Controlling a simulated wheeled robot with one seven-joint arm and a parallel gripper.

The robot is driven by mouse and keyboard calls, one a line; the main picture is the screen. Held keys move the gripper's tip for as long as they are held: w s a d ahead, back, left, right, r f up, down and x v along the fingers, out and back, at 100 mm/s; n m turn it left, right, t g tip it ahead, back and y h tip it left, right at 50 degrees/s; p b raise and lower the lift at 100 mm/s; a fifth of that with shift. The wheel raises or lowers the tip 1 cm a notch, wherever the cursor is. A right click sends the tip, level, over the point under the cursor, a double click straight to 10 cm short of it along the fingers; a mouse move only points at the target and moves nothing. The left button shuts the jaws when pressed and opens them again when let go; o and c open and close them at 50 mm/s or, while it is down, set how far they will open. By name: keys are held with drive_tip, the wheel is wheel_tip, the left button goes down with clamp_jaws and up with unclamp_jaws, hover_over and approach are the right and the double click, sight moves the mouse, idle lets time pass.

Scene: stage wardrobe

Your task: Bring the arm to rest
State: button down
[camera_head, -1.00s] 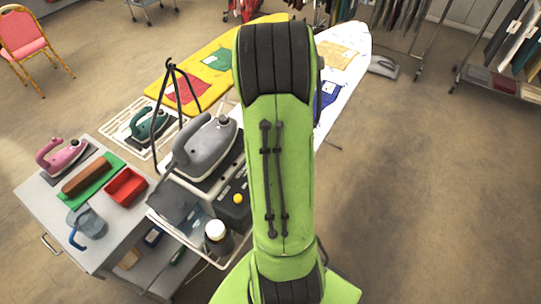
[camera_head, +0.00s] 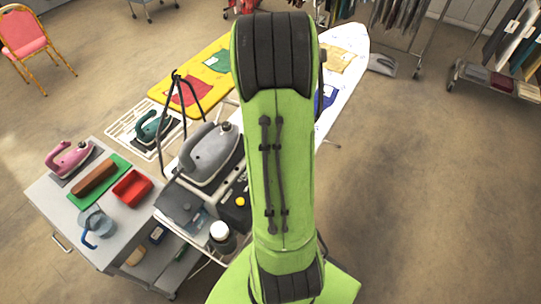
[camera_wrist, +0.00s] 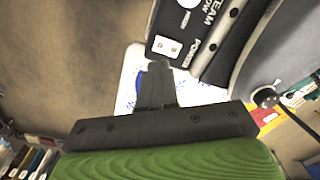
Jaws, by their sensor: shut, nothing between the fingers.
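My green arm stands up in the middle of the head view and hides part of the ironing boards; my gripper is hidden behind it there. In the wrist view my gripper (camera_wrist: 158,70) is shut and empty, its dark fingers together. Past the fingers lies part of the white ironing board (camera_wrist: 128,92). A dark panel with a white switch (camera_wrist: 167,46) and lettering, seemingly of the steam station, shows close by at the upper right. I cannot tell the exact gap between it and the fingers.
A grey iron (camera_head: 212,153) stands on the steam station left of my arm. A grey cart (camera_head: 52,208) holds a pink iron (camera_head: 70,158), a red tray (camera_head: 132,188) and a blue-handled jug (camera_head: 97,225). A yellow board (camera_head: 215,60) lies behind.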

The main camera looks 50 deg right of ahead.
drive_tip(key=shift+f, duration=0.1)
idle(0.3)
drive_tip(key=w+a+r+n+t+b, duration=0.1)
drive_tip(key=a+r+n, duration=0.2)
drive_tip(key=a+r, duration=0.35)
drive_tip(key=w+a+r+n+t+b, duration=0.1)
drive_tip(key=w+a+r+n+t, duration=0.15)
drive_tip(key=a, duration=0.65)
drive_tip(key=s+a+r+n+t+b, duration=0.1)
drive_tip(key=s+a+r+n+t, duration=0.1)
drive_tip(key=s+a+n, duration=0.3)
drive_tip(key=s+a+r, duration=0.1)
drive_tip(key=s+a, duration=0.2)
drive_tip(key=a, duration=0.3)
drive_tip(key=shift+s+b, duration=0.35)
drive_tip(key=shift+a+n, duration=0.1)
drive_tip(key=shift+n, duration=0.15)
